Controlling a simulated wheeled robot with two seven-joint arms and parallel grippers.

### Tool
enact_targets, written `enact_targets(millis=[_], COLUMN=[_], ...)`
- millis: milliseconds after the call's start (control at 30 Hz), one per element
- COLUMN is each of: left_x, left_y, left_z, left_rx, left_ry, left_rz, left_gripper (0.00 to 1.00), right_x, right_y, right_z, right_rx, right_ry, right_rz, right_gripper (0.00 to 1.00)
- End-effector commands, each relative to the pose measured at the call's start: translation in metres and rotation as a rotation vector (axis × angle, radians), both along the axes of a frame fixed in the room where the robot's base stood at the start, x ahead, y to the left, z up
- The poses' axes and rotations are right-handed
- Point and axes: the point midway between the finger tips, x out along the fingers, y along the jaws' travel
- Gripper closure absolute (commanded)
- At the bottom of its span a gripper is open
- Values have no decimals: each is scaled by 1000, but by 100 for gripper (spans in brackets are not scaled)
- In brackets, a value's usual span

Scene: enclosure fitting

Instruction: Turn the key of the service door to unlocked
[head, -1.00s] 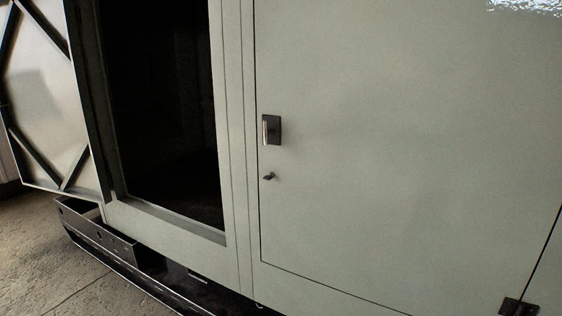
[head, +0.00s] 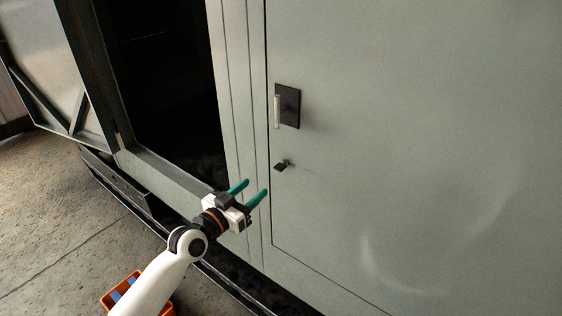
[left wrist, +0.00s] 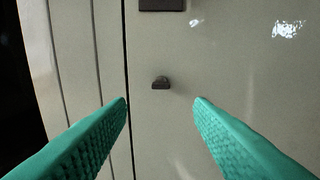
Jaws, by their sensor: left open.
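The service door (head: 400,140) is a closed grey-green panel. Its small dark key (head: 282,165) sticks out below the handle (head: 287,106) near the door's left edge. My left gripper (head: 254,191), with green fingers, is open and empty, below and left of the key in the head view. In the left wrist view the key (left wrist: 161,83) shows beyond the fingertips and between them, a little above their tips. The fingers do not touch it. My right gripper is not in view.
An open doorway (head: 160,90) with a dark interior lies left of the service door, its door (head: 40,70) swung out at far left. A dark base rail (head: 125,185) runs along the bottom. An orange crate (head: 120,290) stands on the floor.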

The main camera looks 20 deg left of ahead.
Motion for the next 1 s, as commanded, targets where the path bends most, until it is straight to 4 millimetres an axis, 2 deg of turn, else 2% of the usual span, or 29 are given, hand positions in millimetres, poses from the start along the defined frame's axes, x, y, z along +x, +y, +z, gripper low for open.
enact_targets(millis=[100, 200, 333, 500, 700, 967, 1000], left_x=[21, 41, 66, 89, 100, 101, 101], left_y=[-8, -15, -24, -32, -37, -37, -37], left_z=[4, 3, 1, 0, -1, -1, -1], left_rx=[-4, -2, -1, -1, 0, 1, 1], left_ry=[-1, 0, 0, 0, 2, 2, 2], left_rz=[-1, 0, 1, 0, 0, 0, 0], left_gripper=[53, 53, 53, 53, 53, 53, 58], right_x=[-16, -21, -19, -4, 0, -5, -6], right_y=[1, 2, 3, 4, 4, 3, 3], right_z=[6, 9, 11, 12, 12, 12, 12], right_rx=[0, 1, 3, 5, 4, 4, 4], right_ry=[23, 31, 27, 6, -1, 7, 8], right_rz=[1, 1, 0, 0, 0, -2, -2], right_gripper=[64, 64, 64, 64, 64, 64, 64])
